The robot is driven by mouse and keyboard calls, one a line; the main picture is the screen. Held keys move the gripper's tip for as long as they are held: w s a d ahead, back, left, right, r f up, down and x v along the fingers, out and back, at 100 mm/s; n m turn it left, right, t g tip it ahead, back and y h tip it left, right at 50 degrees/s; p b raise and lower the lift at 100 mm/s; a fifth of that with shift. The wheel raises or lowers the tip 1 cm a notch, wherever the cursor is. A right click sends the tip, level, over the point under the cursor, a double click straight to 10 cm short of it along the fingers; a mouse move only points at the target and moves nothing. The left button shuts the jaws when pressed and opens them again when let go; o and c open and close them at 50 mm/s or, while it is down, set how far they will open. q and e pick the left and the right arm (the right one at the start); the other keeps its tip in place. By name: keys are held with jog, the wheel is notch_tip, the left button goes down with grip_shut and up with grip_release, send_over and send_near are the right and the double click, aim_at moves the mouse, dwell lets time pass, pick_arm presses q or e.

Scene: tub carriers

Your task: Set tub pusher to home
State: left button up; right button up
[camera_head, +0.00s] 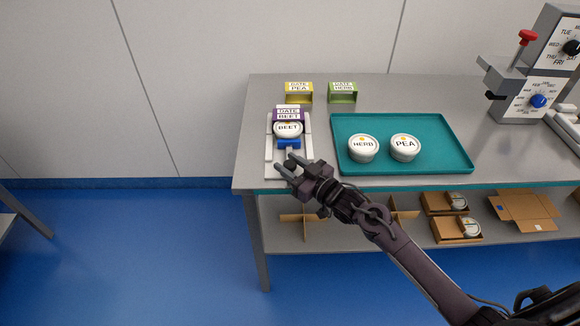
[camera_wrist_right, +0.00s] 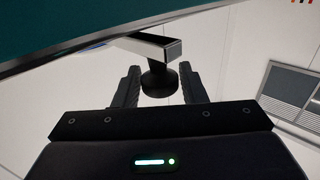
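The tub pusher shows as a blue block (camera_head: 289,144) with a pale stem toward the front, in a white railed slide (camera_head: 269,150) at the table's left end. A white BEET tub (camera_head: 288,129) sits right behind the block, before the purple DATE BEET gate (camera_head: 288,113). My right gripper (camera_head: 285,164) is over the slide's front end, fingers apart. The right wrist view shows a metal bar with a black knob (camera_wrist_right: 160,80), seemingly the pusher's handle, between my open fingers (camera_wrist_right: 160,88), with gaps on both sides. My left gripper is out of view.
A teal tray (camera_head: 440,160) holds the HERB tub (camera_head: 362,148) and PEA tub (camera_head: 405,147). Yellow PEA (camera_head: 299,92) and green HERB (camera_head: 342,92) gates stand behind. A grey stamping machine (camera_head: 520,85) stands at right. Cardboard boxes (camera_head: 457,230) are on the lower shelf.

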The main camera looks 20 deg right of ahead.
jog(key=shift+o, duration=1.1)
jog(key=b+v, duration=0.1)
jog(key=v, duration=0.5)
jog(key=shift+s+d+f, duration=0.1)
jog(key=shift+s+d, duration=0.1)
jog(key=shift+s, duration=0.15)
jog(key=shift+s+d, duration=0.25)
jog(key=shift+s, duration=0.25)
